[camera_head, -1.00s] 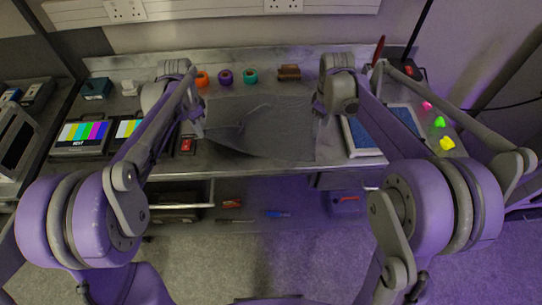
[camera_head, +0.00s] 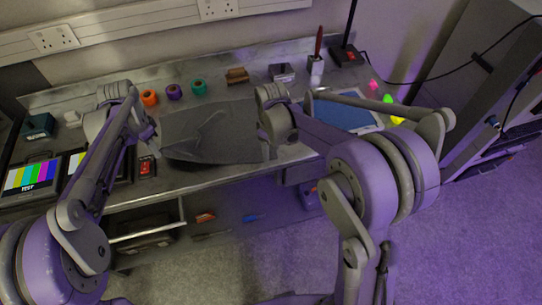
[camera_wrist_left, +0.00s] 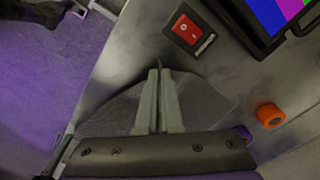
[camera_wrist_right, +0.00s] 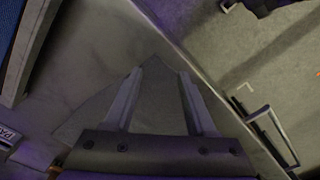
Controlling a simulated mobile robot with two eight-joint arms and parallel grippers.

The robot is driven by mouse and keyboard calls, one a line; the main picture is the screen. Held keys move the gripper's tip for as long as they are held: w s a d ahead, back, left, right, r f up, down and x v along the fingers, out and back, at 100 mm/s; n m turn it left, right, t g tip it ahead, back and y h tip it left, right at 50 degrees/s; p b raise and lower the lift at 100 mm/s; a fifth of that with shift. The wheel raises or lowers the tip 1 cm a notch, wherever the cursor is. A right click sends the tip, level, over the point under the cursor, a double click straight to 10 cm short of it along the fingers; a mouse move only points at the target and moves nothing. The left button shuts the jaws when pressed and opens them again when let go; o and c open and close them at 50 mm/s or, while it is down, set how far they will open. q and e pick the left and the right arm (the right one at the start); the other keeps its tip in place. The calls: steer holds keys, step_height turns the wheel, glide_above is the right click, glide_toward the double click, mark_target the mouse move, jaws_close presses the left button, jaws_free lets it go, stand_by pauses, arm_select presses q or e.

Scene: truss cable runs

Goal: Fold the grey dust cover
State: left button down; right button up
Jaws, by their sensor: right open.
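The grey dust cover (camera_head: 222,135) lies on the metal workbench with a raised crease across its left part. It also shows around the fingers in the left wrist view (camera_wrist_left: 200,97). My left gripper (camera_head: 154,135) is at the cover's left end; in the left wrist view its fingers (camera_wrist_left: 158,74) are close together, with a thin bit of cover between the tips. My right gripper (camera_head: 272,146) is at the cover's right end. In the right wrist view its fingers (camera_wrist_right: 160,73) are apart, with a cover corner (camera_wrist_right: 158,100) between them. My right wrist partly hides that end in the head view.
Orange (camera_head: 149,98), purple (camera_head: 173,92) and green (camera_head: 198,88) tape rolls stand behind the cover. A red switch box (camera_head: 146,167) and a colour-bar monitor (camera_head: 33,175) are left. A blue-topped tray (camera_head: 345,113) lies right. The bench's front edge runs close below the cover.

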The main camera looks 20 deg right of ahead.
steer(key=shift+f, duration=0.65)
jaws_close()
stand_by(0.4)
steer(key=shift+r, duration=2.5)
